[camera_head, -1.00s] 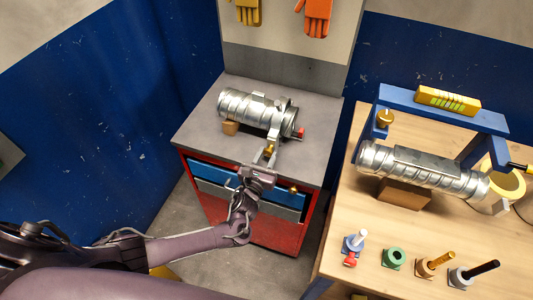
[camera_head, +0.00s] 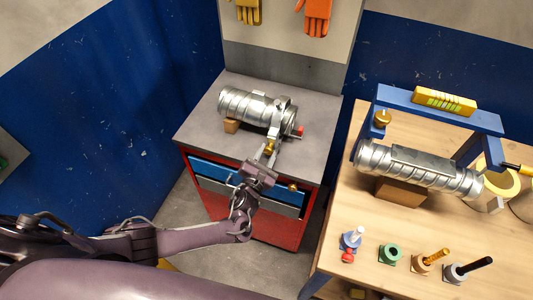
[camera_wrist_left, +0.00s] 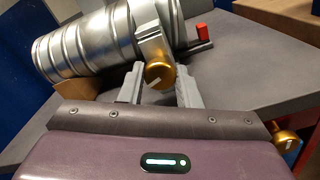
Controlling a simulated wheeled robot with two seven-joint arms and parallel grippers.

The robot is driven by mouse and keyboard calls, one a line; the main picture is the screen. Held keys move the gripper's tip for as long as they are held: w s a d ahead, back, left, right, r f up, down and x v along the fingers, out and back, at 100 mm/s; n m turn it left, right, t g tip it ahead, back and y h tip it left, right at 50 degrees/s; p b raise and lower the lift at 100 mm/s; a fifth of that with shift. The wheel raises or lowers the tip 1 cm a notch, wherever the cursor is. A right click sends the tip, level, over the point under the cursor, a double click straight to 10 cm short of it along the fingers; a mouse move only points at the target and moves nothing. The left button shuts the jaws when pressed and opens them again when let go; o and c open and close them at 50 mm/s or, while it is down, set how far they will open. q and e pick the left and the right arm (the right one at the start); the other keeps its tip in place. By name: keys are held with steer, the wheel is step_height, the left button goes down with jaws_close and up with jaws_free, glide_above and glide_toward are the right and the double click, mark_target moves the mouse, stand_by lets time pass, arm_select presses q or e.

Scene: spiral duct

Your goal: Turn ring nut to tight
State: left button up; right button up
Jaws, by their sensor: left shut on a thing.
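A silver spiral duct (camera_head: 245,106) lies on the grey top of the tool cabinet, with a clamp band (camera_head: 283,112) around its right end. A gold ring nut (camera_head: 270,146) sits at the front of the clamp. It also shows in the left wrist view (camera_wrist_left: 160,75), between the two grey fingers. My left gripper (camera_head: 267,152) reaches up from the front and is shut on this nut. A red piece (camera_wrist_left: 203,31) stands on the clamp's far right side. My right gripper is not in view.
The red cabinet (camera_head: 267,230) has a blue drawer and a gold knob (camera_head: 292,187) on its front. The wooden bench (camera_head: 345,285) at right holds a second duct (camera_head: 420,168), a blue frame (camera_head: 400,98) and several small fittings. The cabinet top's front left is clear.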

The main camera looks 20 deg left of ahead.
arm_select(q)
steer(key=shift+s+f, duration=0.1)
steer(key=shift+f, duration=0.1)
steer(key=o, duration=1)
steer(key=shift+r, duration=0.1)
steer(key=s, duration=0.7)
steer(key=shift+s+a, duration=0.1)
steer(key=shift+s, duration=0.25)
